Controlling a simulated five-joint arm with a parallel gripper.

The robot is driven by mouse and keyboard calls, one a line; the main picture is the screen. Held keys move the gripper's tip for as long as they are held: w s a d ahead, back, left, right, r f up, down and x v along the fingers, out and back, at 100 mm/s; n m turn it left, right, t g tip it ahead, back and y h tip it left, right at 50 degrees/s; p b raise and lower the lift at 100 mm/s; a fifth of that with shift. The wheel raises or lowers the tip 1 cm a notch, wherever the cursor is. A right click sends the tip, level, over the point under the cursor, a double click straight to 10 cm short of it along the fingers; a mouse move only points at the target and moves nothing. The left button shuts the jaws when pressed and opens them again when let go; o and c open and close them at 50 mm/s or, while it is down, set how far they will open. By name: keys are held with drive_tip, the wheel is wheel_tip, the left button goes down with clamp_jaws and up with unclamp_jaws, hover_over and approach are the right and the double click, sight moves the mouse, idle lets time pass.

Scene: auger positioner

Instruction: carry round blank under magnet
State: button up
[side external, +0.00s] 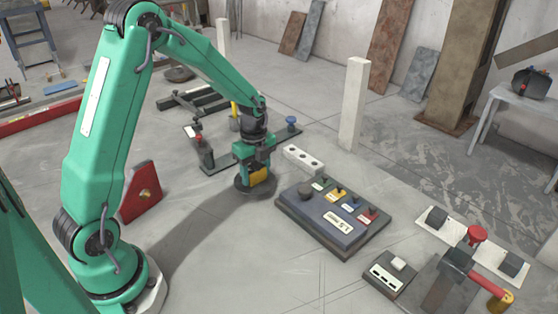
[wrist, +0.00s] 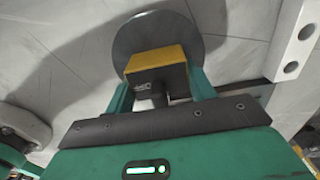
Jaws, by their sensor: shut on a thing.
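My gripper (side external: 257,168) points down over the open floor left of the dark control panel. It is shut on a small block with a yellow face and dark sides, seemingly the magnet (side external: 260,177); this block shows between my fingers in the wrist view (wrist: 156,60). The round blank (side external: 250,191), a flat grey disc, is directly beneath the block, and its far part shows in the wrist view (wrist: 152,28). Its shadow lies beside it, so it looks raised off the floor; the height is hard to tell. The face where block and disc meet is hidden.
The control panel (side external: 328,226), with a knob and coloured switches, stands just right of the disc. A white block with holes (side external: 303,158) lies behind it. A red plate (side external: 140,193) stands to the left, a white post (side external: 354,105) behind. Floor in front is clear.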

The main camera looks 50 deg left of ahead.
drive_tip(key=shift+r, duration=1.1)
drive_tip(key=shift+r, duration=2.25)
drive_tip(key=shift+w, duration=0.15)
drive_tip(key=w+f, duration=0.3)
drive_tip(key=w, duration=1.5)
drive_tip(key=shift+w+f, duration=0.2)
drive_tip(key=shift+w, duration=0.2)
idle(0.9)
drive_tip(key=shift+f, duration=0.1)
idle(1.3)
